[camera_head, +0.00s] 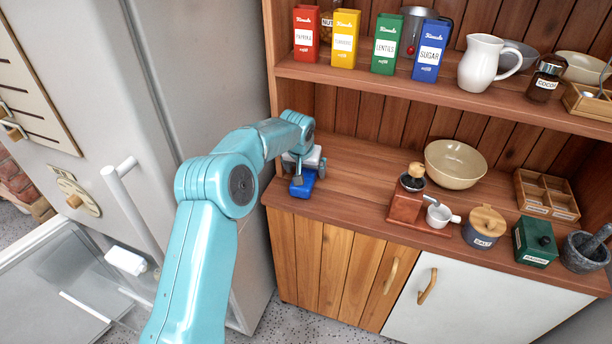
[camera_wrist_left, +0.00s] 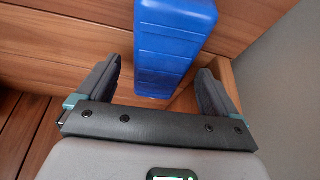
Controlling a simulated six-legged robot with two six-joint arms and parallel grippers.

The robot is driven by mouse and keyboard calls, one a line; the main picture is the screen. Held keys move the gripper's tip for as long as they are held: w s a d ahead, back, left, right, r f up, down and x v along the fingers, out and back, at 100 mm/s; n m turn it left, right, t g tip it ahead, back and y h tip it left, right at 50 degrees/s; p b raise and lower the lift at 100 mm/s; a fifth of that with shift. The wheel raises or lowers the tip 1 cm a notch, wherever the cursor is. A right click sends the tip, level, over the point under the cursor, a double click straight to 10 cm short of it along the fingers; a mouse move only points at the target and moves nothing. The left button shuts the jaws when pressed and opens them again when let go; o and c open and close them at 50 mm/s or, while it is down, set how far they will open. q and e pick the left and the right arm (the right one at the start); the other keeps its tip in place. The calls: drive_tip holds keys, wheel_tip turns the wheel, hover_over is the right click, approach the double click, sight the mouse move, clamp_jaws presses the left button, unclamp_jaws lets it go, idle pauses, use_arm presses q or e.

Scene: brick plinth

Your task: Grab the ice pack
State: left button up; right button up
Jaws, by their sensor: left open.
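The ice pack (camera_head: 303,184) is a blue ribbed block at the left end of the wooden counter. In the left wrist view the ice pack (camera_wrist_left: 172,45) stands out ahead of my left gripper (camera_wrist_left: 168,85), its near end between the two fingers. The gripper is open, with a gap on each side of the block. In the head view my left gripper (camera_head: 306,166) is over the counter at the ice pack, and its wrist partly hides the block. My right gripper does not show in either view.
On the wooden counter (camera_head: 350,180) are a coffee grinder (camera_head: 408,198), a cream bowl (camera_head: 455,163), a salt jar (camera_head: 484,227) and a green box (camera_head: 534,242). A shelf above holds tins and a white jug (camera_head: 486,62). A fridge (camera_head: 200,60) stands at the left.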

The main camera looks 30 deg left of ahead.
use_arm(q)
drive_tip(key=c, duration=1.4)
